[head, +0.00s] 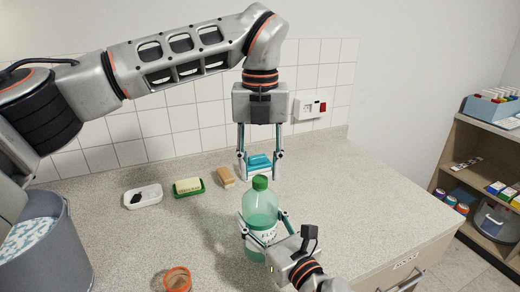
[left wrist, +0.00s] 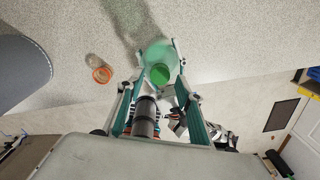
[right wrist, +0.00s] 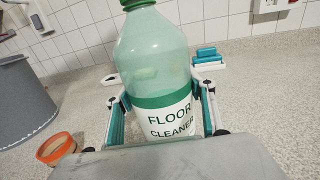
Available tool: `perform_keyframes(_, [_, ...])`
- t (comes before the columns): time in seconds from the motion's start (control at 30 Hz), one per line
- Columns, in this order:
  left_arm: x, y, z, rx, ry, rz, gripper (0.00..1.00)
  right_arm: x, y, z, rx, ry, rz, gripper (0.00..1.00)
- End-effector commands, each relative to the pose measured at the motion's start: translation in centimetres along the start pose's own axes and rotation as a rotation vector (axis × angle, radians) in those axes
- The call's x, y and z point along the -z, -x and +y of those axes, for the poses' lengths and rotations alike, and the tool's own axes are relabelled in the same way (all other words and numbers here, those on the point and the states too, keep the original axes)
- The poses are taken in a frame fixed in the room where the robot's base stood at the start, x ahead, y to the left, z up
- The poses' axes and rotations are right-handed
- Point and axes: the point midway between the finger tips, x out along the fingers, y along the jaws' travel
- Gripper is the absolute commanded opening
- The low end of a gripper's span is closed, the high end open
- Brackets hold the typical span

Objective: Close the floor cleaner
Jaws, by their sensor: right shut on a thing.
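The floor cleaner is a clear green bottle (head: 260,212) standing upright on the counter, its label facing my right wrist camera (right wrist: 168,118). A green cap (head: 260,183) sits on its neck; it also shows in the left wrist view (left wrist: 160,74). How tightly it sits cannot be told. My right gripper (head: 263,219) is shut around the bottle's body, one finger on each side. My left gripper (head: 261,177) points straight down over the bottle, open, with its fingers apart on either side above the cap. It appears to hold nothing.
Behind the bottle are a white dish (head: 143,196), a green soap dish with a yellow bar (head: 188,187), a brown block (head: 226,177) and a blue-topped item (head: 259,163). An orange cup (head: 177,280) and a grey bucket (head: 50,250) are left. The counter right of the bottle is clear.

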Motion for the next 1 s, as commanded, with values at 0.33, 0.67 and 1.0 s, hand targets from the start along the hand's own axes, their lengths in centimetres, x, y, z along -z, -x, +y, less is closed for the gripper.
perform_keyframes(0.33, [0.0,-1.8,0.0,0.001,0.001,-0.001,0.36,0.0,0.0,0.0,0.000,-0.001,0.001,0.00])
perform_keyframes(0.67, [0.0,-1.8,0.0,0.000,0.000,-0.001,0.00,0.0,0.0,0.0,0.000,-0.001,0.001,0.00])
perform_keyframes(1.0, [0.0,-1.8,0.0,0.001,-0.005,0.000,0.00,0.0,0.0,0.0,0.000,-0.001,0.001,0.00])
